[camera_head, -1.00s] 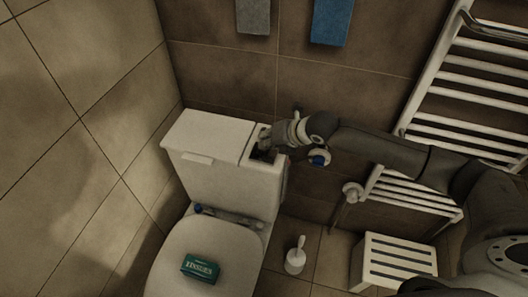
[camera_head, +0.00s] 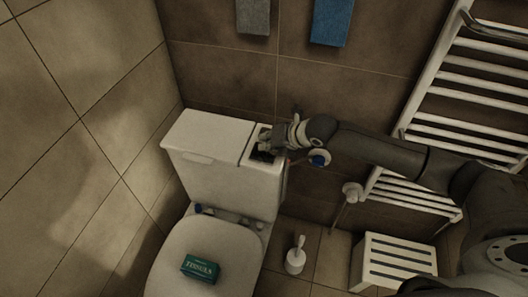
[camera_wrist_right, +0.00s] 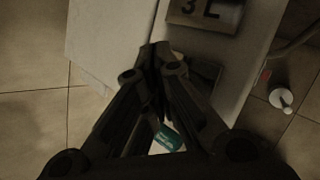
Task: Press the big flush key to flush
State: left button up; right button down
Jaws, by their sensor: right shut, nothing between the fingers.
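The toilet's white cistern (camera_head: 205,130) stands against the tiled wall, and its top also shows in the wrist view (camera_wrist_right: 110,35). A key marked "3 L" (camera_wrist_right: 205,12) is at the top of the wrist view. A second dark key-like patch (camera_wrist_right: 206,74) lies lower, partly hidden by my fingers; I cannot read a mark on it. My right gripper (camera_head: 266,146) is over the right end of the cistern top, at the dark flush area. In the wrist view the right gripper (camera_wrist_right: 158,50) is shut and empty. I cannot tell whether its tips touch a key. My left gripper is out of view.
A green tissue box (camera_head: 201,268) lies on the closed toilet lid (camera_head: 190,240). A toilet brush (camera_head: 295,258) and a white slatted stool (camera_head: 392,265) stand on the floor. A white towel rail (camera_head: 470,85) is on the right. Towels (camera_head: 331,22) hang above.

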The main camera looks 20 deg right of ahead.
jog(key=shift+f, duration=0.65)
dwell(0.5)
jog(key=shift+r, duration=0.1)
jog(key=shift+r+p, duration=0.9)
jog(key=shift+r, duration=0.1)
notch_tip(320, 180, up, 5)
jog(key=p, duration=0.5)
dwell(0.5)
